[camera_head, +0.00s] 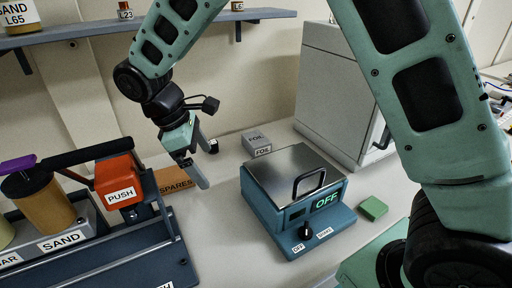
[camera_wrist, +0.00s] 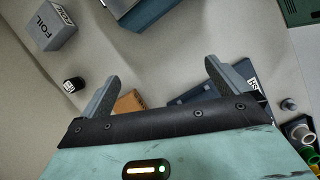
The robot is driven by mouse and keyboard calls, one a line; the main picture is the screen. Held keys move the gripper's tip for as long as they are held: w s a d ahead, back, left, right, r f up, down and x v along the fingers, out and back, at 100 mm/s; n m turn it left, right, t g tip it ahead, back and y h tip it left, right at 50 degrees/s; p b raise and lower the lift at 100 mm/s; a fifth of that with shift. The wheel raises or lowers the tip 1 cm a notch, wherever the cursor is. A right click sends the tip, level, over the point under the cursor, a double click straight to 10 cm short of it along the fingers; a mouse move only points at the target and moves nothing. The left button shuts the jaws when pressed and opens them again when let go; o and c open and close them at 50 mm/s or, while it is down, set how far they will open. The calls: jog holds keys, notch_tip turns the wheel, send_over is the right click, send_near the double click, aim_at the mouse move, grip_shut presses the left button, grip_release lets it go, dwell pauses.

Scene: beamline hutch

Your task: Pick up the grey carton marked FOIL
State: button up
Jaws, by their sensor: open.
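The grey carton marked FOIL (camera_head: 256,143) stands on the bench behind the teal device, close to the back wall. In the wrist view the FOIL carton (camera_wrist: 54,27) is at the upper left, with its label readable. My gripper (camera_head: 204,166) is open and empty above the bench, to the left of the carton and apart from it. In the wrist view my gripper's two fingers (camera_wrist: 161,78) are spread wide with nothing between them, and the carton lies outside them, beyond the left finger.
A teal device with a handled lid and an OFF display (camera_head: 295,190) stands in front of the carton. A small black-and-white item (camera_head: 213,146) is near my gripper. A box marked SPARES (camera_head: 174,181), a PUSH unit (camera_head: 120,186), a grey cabinet (camera_head: 340,95) and a green block (camera_head: 373,208) surround it.

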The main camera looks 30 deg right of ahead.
jog(key=w+d+f+n+h+b, duration=0.15)
jog(key=w+d+f+h, duration=0.25)
jog(key=w, duration=0.5)
jog(key=w+d+f+n+h+b, duration=0.1)
jog(key=w+d+f+n+h, duration=0.2)
jog(key=w, duration=0.6)
jog(key=h+p, duration=0.3)
jog(key=p, duration=0.1)
send_near(249, 140)
jog(key=shift+t, duration=0.4)
jog(key=x, duration=0.6)
jog(key=shift+s+r, duration=0.15)
jog(key=shift+s, duration=0.2)
jog(key=shift+y, duration=0.3)
jog(key=shift+p+x, duration=1.05)
jog(key=shift+x, duration=2.05)
jog(key=c, duration=0.7)
